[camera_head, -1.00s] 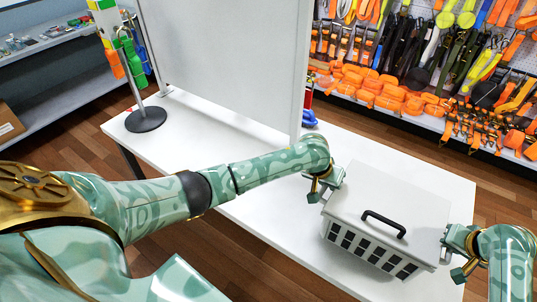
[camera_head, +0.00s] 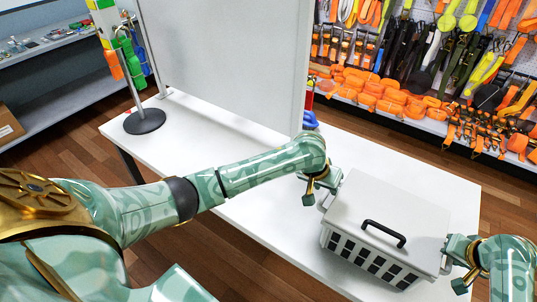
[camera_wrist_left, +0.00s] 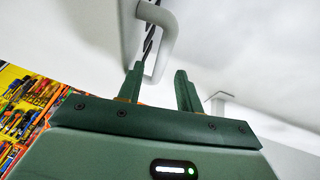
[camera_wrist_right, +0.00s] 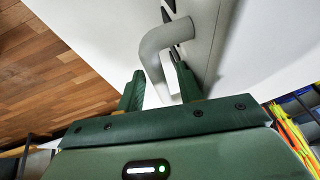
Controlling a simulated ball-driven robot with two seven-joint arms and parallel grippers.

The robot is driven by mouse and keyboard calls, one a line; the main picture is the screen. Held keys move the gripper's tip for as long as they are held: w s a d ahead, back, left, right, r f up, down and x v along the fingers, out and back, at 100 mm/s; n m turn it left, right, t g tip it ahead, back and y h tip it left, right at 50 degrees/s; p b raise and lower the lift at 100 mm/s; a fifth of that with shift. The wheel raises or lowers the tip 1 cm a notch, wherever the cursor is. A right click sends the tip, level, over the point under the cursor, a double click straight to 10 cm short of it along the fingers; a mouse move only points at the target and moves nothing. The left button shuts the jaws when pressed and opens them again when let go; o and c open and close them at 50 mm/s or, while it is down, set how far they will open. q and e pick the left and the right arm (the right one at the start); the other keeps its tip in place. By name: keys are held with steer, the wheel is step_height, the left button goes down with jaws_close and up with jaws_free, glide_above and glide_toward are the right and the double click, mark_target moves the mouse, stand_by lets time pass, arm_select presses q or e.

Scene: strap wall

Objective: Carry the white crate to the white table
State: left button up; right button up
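The white crate (camera_head: 395,205) has a flat lid, a black top handle (camera_head: 384,233) and dark square openings along its front. It appears to rest on the white table (camera_head: 455,187), though its underside is hidden. My left gripper (camera_head: 322,186) is at its left end, with fingers apart around the white side handle (camera_wrist_left: 165,45). My right gripper (camera_head: 458,264) is at its right end; the other side handle (camera_wrist_right: 158,50) reaches between its parted fingers. In both wrist views, gaps show beside the handles.
A tall grey panel (camera_head: 235,60) stands on the table behind my left arm. A stand with a round black base (camera_head: 145,121) is at the table's left end. A wall of orange straps (camera_head: 430,85) is behind. The table's far right is clear.

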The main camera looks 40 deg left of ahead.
steer(key=shift+s+r, duration=0.1)
steer(key=shift+r, duration=0.1)
arm_select(q)
steer(key=v, duration=0.3)
steer(key=shift+s+r, duration=0.1)
steer(key=shift+r, duration=0.15)
arm_select(e)
steer(key=v, duration=1.1)
steer(key=shift+s+r, duration=0.15)
steer(key=shift+r, duration=0.05)
arm_select(q)
steer(key=shift+s, duration=0.1)
arm_select(e)
steer(key=shift+d, duration=0.1)
